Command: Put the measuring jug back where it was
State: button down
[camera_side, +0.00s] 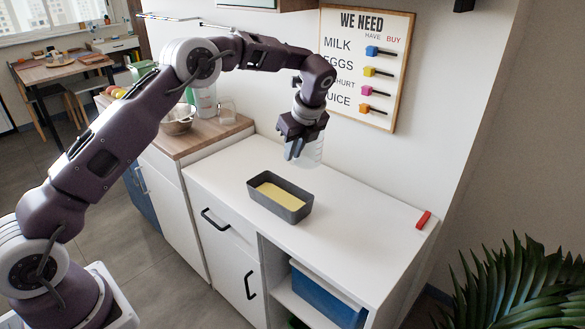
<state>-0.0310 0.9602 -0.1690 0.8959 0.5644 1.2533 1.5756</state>
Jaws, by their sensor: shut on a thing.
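My gripper (299,136) is shut on the clear measuring jug (308,153) and points down. The jug is see-through and partly hidden by my gripper. It is above the white worktop, behind and to the right of a dark grey loaf tin (293,215). I cannot tell for sure whether its base touches the worktop. The tin stands on the worktop and holds a pale yellow filling (279,196).
The white worktop (356,232) is mostly clear, with a small red object (423,219) at its right end. A wooden counter (203,137) at left bears a bowl (178,122) and a clear glass vessel (227,114). A shopping board (366,62) hangs on the wall behind.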

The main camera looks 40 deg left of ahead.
jog(key=s+d+f+m+t+h, duration=0.3)
jog(key=d+m, duration=0.6)
jog(key=m, duration=0.1)
jog(key=shift+m, duration=0.3)
jog(key=f, duration=0.9)
jog(key=shift+w+d+f, duration=0.15)
jog(key=shift+d+f, duration=0.2)
jog(key=shift+d, duration=0.05)
jog(key=c, duration=1.5)
grip_release()
